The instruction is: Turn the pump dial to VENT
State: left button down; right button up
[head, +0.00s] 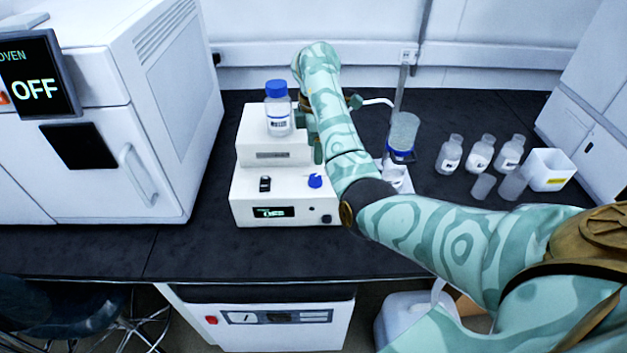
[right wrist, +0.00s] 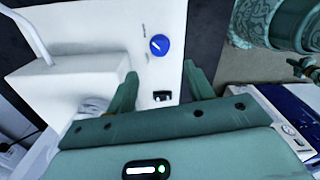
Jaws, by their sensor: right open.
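The pump (head: 262,190) is a white stepped box on the black bench, with a small lit display (head: 273,212) that seems to read OFF. Its blue dial (head: 315,181) sits on the lower step, right of a black switch (head: 265,184). In the right wrist view the dial (right wrist: 159,45) lies just beyond and between my fingertips, untouched. It has a pale pointer mark; the labels beside it are too small to read. My right gripper (right wrist: 161,70) is open and empty over the pump. In the head view its fingers are mostly hidden by my arm. My left gripper is not in view.
A blue-capped bottle (head: 278,112) stands on the pump's upper step, close to my right wrist. A white oven (head: 150,110) reading OFF is at left. A filter flask setup (head: 402,138), several small bottles (head: 481,153) and a white bin (head: 551,170) stand at right.

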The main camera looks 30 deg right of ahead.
aim_at(315, 177)
notch_tip(315, 177, down, 10)
jog(key=b, duration=0.4)
jog(key=shift+r, duration=0.2)
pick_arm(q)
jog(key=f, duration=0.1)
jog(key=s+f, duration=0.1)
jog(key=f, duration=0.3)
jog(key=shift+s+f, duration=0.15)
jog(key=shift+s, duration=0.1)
pick_arm(e)
jog(key=c, duration=1)
